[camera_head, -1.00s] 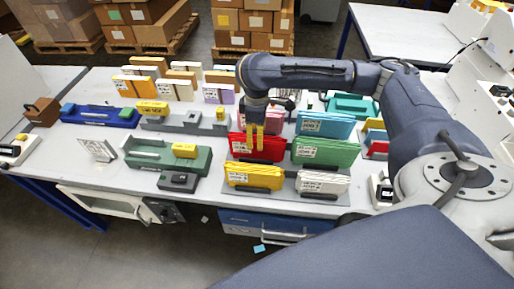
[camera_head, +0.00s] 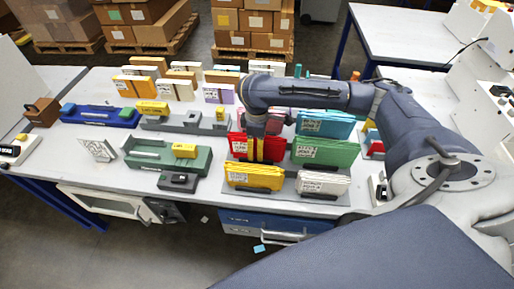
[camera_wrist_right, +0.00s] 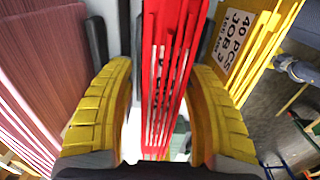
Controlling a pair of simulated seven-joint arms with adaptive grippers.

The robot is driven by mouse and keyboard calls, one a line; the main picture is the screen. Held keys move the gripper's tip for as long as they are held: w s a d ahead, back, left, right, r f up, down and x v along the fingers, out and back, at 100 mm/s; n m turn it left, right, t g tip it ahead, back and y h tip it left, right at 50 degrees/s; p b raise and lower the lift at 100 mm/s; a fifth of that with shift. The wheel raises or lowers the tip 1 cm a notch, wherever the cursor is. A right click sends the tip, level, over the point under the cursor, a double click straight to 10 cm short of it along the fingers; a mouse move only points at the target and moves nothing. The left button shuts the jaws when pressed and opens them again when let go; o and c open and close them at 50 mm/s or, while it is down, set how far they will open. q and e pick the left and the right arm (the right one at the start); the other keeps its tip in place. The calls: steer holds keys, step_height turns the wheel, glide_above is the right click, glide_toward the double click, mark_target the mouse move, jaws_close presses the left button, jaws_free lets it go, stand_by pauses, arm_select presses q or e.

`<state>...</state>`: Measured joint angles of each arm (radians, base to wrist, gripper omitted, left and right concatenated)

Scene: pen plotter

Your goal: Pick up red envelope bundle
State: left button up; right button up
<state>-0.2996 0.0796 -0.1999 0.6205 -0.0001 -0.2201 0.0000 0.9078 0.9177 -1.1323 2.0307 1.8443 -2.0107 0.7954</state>
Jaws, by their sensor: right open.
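The red envelope bundle (camera_head: 239,147) stands upright in a grey rack on the table, behind the yellow bundle (camera_head: 254,177) and in front of a pink bundle (camera_head: 277,124). My right gripper (camera_head: 258,156) is lowered over it with yellow fingers pointing down. In the right wrist view, the red bundle (camera_wrist_right: 168,70) lies between the two open fingers (camera_wrist_right: 160,110), with a gap visible on the left side. The right finger is close to it; whether it touches I cannot tell. My left gripper is not in view.
A green bundle (camera_head: 325,153) and a white bundle (camera_head: 323,185) stand right of the gripper; a blue bundle (camera_head: 326,123) is behind. A green plotter tray (camera_head: 168,156) sits to the left. Boxes on pallets stand beyond the table.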

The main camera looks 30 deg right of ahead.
jaws_close()
stand_by(0.4)
steer(key=shift+r, duration=0.15)
